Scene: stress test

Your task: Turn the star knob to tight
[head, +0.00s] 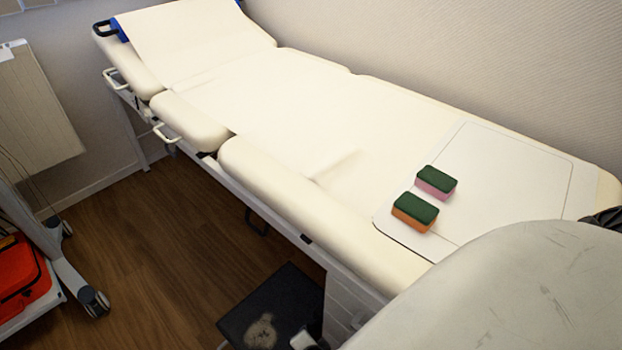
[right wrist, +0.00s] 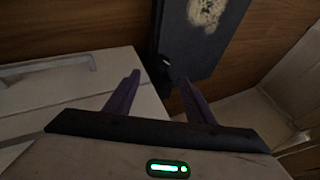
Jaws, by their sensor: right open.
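No star knob can be made out for certain in either view. In the right wrist view, my right gripper (right wrist: 160,88) is open, its two dark purple fingers spread with nothing between them. A small dark piece with a pale spot (right wrist: 162,67) shows just beyond the fingertips, beside the black step; it is too dark to tell whether it is the knob. A pale cabinet-like panel (right wrist: 60,120) lies left of the fingers. In the head view, my pale arm covers the lower right corner and hides what is behind it. My left gripper is not in view.
A cream examination couch (head: 290,100) runs across the head view. Two sponges, green-pink (head: 436,183) and green-orange (head: 415,212), sit on a white sheet (head: 520,180). A black step (head: 265,305) stands on the wooden floor below. A wheeled cart (head: 60,265) is at left.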

